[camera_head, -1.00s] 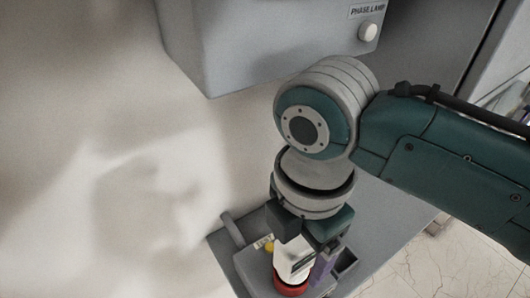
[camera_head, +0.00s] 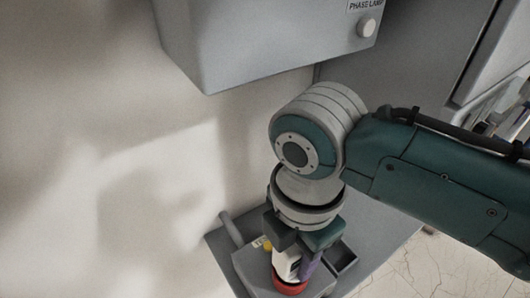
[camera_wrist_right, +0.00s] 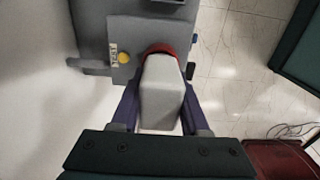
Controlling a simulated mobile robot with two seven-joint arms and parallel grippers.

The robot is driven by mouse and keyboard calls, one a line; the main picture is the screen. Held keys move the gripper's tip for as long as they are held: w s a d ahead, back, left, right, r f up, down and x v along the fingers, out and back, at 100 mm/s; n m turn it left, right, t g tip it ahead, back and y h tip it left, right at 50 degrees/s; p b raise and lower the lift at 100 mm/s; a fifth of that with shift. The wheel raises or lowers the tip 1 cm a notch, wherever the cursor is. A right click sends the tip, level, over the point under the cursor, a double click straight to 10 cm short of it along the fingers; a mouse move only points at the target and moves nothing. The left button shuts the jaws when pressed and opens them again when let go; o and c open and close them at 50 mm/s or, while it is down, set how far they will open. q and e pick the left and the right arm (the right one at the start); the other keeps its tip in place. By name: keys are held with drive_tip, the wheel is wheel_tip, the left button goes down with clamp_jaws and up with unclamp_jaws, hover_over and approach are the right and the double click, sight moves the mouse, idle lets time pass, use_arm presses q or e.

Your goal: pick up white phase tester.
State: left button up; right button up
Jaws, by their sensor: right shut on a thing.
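The white phase tester (camera_head: 283,265) stands upright with its red base ring (camera_head: 289,287) at the grey holder on the shelf. In the right wrist view the tester (camera_wrist_right: 162,92) fills the space between the purple fingers, with the red ring (camera_wrist_right: 160,49) beyond it. My right gripper (camera_head: 297,268) points down and is shut on the tester; it also shows in the right wrist view (camera_wrist_right: 160,112). Whether the ring touches the holder is hard to tell. My left gripper is not in view.
The grey holder (camera_wrist_right: 98,33) has a yellow button and a label beside the tester. A large grey box labelled PHASE LAMP (camera_head: 260,45) hangs above on the wall. Tiled floor (camera_wrist_right: 240,70) and a dark red object (camera_wrist_right: 275,160) lie to the right.

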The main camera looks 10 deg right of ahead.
drive_tip(key=shift+f, duration=0.15)
clamp_jaws()
